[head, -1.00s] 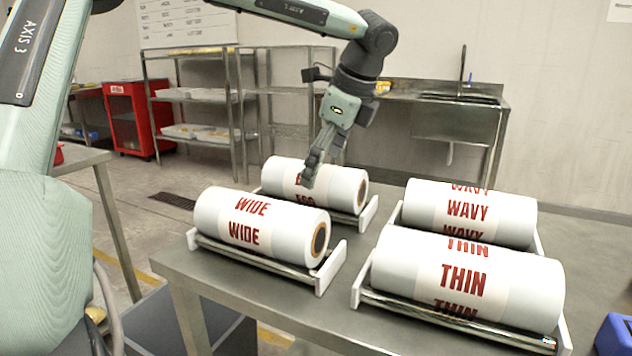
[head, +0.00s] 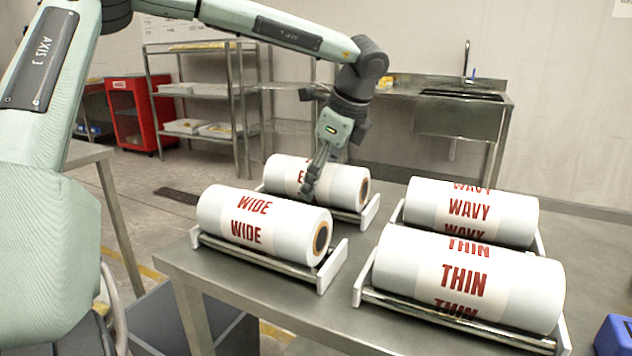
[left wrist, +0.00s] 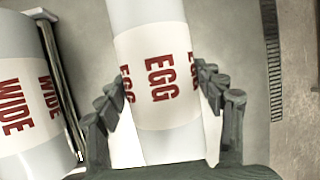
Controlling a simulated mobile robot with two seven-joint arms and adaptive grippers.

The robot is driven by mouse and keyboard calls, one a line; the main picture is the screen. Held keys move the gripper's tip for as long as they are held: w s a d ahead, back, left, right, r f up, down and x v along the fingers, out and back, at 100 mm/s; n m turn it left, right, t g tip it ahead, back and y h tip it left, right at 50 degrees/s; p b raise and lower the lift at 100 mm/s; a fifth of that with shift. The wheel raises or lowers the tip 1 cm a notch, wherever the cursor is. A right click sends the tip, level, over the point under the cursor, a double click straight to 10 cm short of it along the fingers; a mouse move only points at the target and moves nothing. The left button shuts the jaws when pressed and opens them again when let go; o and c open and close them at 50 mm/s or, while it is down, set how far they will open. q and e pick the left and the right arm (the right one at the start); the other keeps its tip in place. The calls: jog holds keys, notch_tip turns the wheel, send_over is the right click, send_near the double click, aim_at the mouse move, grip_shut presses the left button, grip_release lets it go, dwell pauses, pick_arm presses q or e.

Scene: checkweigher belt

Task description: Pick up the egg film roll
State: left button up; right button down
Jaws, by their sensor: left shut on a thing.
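The egg film roll (head: 345,184) is a white cylinder with red lettering, lying in its cradle at the back left of the steel table. My left gripper (head: 309,184) is down over its middle in the head view and hides part of the lettering. In the left wrist view, EGG reads clearly on the roll (left wrist: 160,75), and the fingers of my left gripper (left wrist: 165,90) lie on both sides of it, shut on it. The roll still lies at cradle height. My right gripper is not in view.
The wide roll (head: 225,212) lies in a cradle close in front of the egg roll. The wavy roll (head: 515,215) and thin roll (head: 395,260) lie in cradles to the right. A blue object (head: 613,335) is at the right edge. Shelves (head: 240,110) and a sink (head: 460,95) stand behind.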

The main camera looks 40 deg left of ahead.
pick_arm(q)
jog(key=c, duration=0.4)
jog(key=shift+r, duration=0.1)
